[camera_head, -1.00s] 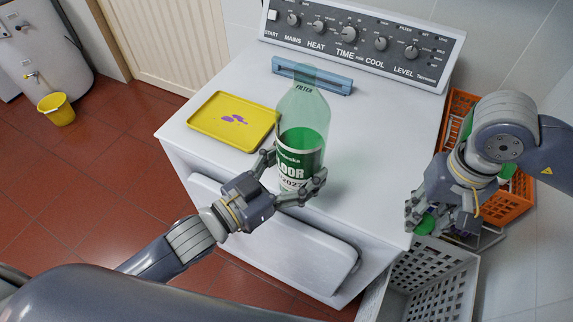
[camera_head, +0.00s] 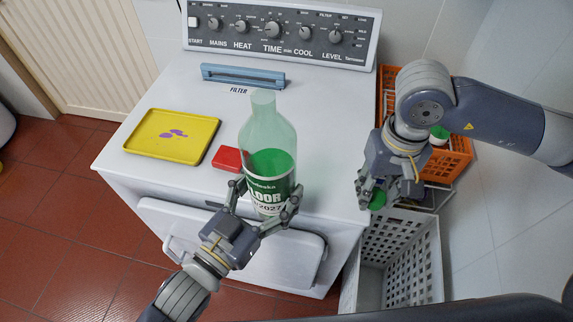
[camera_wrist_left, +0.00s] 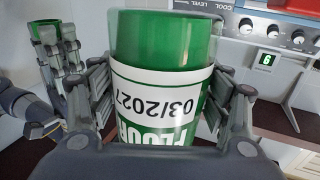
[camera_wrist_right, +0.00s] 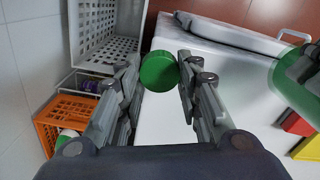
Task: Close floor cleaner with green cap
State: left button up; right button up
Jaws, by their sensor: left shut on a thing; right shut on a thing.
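The floor cleaner (camera_head: 268,160) is a clear bottle with green liquid and a white label, upright near the front of the white machine's top. Its neck is uncapped. My left gripper (camera_head: 264,208) is shut around its lower body; the label and green liquid fill the left wrist view (camera_wrist_left: 165,75). The green cap (camera_head: 378,199) is held in my right gripper (camera_head: 384,197), right of the bottle and beyond the machine's right edge. In the right wrist view the cap (camera_wrist_right: 159,72) sits between the fingertips.
A yellow tray (camera_head: 150,150) with purple spots and a red block (camera_head: 228,158) lie left of the bottle. A blue filter bar (camera_head: 243,76) is behind it. A grey basket (camera_head: 434,260) and an orange crate (camera_head: 455,160) stand right of the machine.

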pick_arm(q)
jog(key=s+d, duration=0.1)
jog(key=y, duration=0.1)
jog(key=s+d+n, duration=0.1)
jog(key=shift+s+d+r+t+b, duration=0.3)
jog(key=shift+d+t+b, duration=0.05)
jog(key=shift+t, duration=0.05)
pick_arm(e)
jog(key=shift+f, duration=0.4)
pick_arm(q)
jog(key=shift+s+d+r+n+t+y, duration=0.3)
jog(key=shift+s+n+y, duration=0.15)
jog(key=shift+y, duration=0.45)
pick_arm(e)
jog(key=shift+f, duration=0.2)
pick_arm(q)
jog(key=shift+w, duration=0.1)
